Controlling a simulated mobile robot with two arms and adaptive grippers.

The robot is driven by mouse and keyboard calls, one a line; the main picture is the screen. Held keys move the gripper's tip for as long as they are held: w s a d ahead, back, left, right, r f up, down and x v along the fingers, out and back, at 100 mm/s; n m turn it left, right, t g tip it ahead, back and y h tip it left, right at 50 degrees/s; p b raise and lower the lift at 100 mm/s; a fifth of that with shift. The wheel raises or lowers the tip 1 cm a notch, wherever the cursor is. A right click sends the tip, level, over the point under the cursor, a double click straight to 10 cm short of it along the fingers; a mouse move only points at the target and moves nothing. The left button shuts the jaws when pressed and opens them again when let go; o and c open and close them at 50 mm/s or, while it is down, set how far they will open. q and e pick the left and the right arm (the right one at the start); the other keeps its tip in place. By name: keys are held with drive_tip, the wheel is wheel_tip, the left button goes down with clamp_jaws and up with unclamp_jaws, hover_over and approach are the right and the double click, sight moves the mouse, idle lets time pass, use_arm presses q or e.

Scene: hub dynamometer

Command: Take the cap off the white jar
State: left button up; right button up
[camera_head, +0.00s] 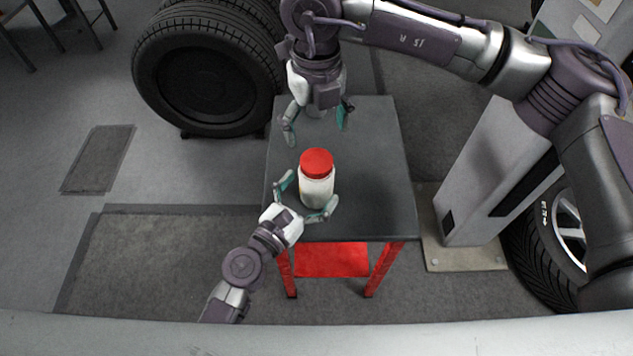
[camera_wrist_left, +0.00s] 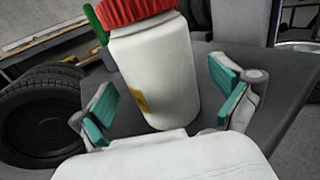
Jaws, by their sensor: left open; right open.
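The white jar (camera_head: 316,188) stands upright on the dark-topped table, with its red cap (camera_head: 316,163) on. In the left wrist view the jar body (camera_wrist_left: 158,75) fills the middle, and the ribbed red cap (camera_wrist_left: 132,10) is cut off by the top edge. My left gripper (camera_head: 308,196) is open, with its fingers on either side of the jar's lower body. In the left wrist view its teal pads (camera_wrist_left: 167,102) stand apart from the jar. My right gripper (camera_head: 317,123) is open and empty, behind and above the jar, pointing down.
The table (camera_head: 385,190) has a dark top and red legs, with bare room right of the jar. A large tyre (camera_head: 205,75) stands behind left. A grey post (camera_head: 495,175) and another wheel (camera_head: 560,235) stand on the right.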

use_arm(q)
drive_tip(key=shift+x, duration=1.1)
